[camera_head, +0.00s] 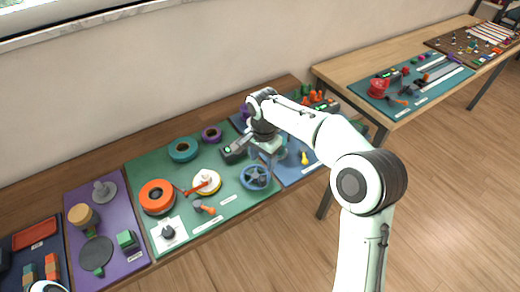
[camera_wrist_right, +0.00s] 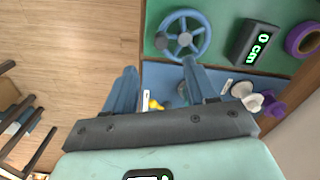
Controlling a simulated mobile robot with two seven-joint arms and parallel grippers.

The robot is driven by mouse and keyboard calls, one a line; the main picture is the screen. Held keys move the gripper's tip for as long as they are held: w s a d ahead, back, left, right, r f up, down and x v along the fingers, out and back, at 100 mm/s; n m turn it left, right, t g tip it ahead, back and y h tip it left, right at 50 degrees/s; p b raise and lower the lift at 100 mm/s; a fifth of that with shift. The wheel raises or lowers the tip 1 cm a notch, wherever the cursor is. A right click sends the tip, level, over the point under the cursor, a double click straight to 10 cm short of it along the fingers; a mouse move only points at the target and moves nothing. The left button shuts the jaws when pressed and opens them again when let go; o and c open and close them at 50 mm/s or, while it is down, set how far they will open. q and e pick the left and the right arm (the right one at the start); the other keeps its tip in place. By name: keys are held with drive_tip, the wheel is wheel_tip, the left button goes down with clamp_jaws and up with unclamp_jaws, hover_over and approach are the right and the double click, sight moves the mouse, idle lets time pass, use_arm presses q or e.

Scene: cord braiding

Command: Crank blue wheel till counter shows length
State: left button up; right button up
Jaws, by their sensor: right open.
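The blue wheel (camera_head: 256,178) stands at the right end of the green mat. It also shows at the top of the right wrist view (camera_wrist_right: 205,38), with a dark knob (camera_wrist_right: 160,41) at its left rim and a grey hub. The dark counter box (camera_head: 235,152) sits behind the wheel; its green display reads 0 cm in the right wrist view (camera_wrist_right: 252,42). My right gripper (camera_head: 268,158) is above the mats near the wheel. Its blue fingers are wide apart with nothing between them (camera_wrist_right: 160,72); the wheel lies beyond the fingertips. My left gripper is not in view.
The green mat (camera_head: 225,203) also holds an orange spool (camera_head: 157,196), a teal ring (camera_head: 183,150), a white-and-yellow reel (camera_head: 207,182) and an orange-handled tool (camera_head: 203,208). A blue mat with a yellow piece (camera_head: 304,158) adjoins it. A second table stands to the right.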

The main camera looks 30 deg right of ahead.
sight(262, 179)
wheel_tip(262, 179, down, 11)
drive_tip(key=shift+w+f+b, duration=0.1)
drive_tip(key=shift+b, duration=0.3)
clamp_jaws()
